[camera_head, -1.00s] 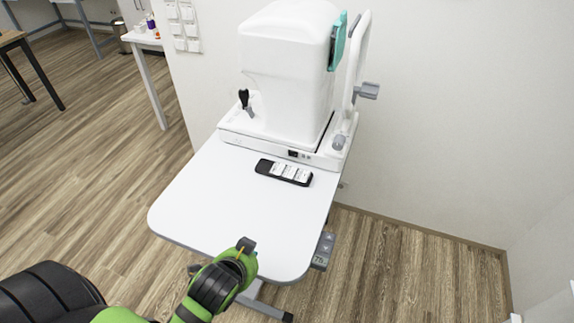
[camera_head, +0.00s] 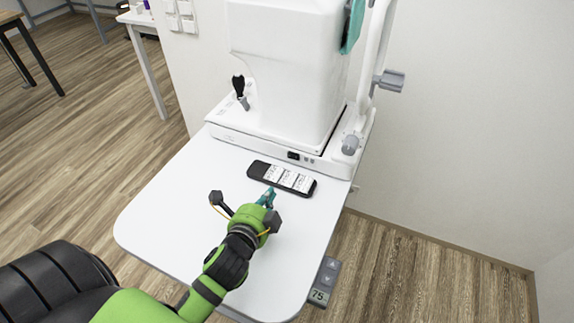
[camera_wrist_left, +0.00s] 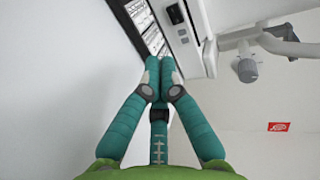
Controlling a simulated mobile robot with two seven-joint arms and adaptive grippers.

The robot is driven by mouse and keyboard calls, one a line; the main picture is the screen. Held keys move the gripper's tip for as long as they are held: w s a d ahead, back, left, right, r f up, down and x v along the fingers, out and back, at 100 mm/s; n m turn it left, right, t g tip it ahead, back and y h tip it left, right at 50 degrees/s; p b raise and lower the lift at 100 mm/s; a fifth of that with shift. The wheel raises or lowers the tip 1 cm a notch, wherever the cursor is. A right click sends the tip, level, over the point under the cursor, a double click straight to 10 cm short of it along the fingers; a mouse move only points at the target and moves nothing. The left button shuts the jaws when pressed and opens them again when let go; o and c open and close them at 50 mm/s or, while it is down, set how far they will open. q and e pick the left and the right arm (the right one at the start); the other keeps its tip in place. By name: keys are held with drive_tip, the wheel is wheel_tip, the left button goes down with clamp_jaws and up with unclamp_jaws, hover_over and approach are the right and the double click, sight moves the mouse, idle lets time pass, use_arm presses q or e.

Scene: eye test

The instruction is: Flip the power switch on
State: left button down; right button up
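The power switch (camera_head: 293,155) is a small black rocker on the front edge of the white eye test machine's base (camera_head: 262,142). It shows in the left wrist view (camera_wrist_left: 175,14) at the top, beyond my fingertips. I cannot tell which way it is set. My left gripper (camera_head: 268,196) is over the white table, in front of the switch and apart from it. In the left wrist view its teal fingers (camera_wrist_left: 160,66) are together at the tips with nothing visible between them. My right gripper is not in view.
A black device with white labels (camera_head: 259,169) lies on the table (camera_head: 165,210) between my left gripper and the machine. A joystick (camera_head: 239,87) stands on the base's left, and a grey knob (camera_head: 350,145) on its right. The table's left side is clear.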

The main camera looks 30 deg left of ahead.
sight(285, 171)
use_arm(q)
drive_tip(key=shift+w, duration=0.1)
drive_tip(key=x, duration=1.2)
drive_tip(key=shift+w+a+r, duration=0.15)
drive_tip(key=shift+w+r, duration=0.15)
drive_tip(key=shift+w, duration=0.2)
drive_tip(key=shift+w+a, duration=0.1)
drive_tip(key=shift+w, duration=0.3)
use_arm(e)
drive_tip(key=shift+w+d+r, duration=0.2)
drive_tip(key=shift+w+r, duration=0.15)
use_arm(q)
drive_tip(key=shift+p, duration=0.3)
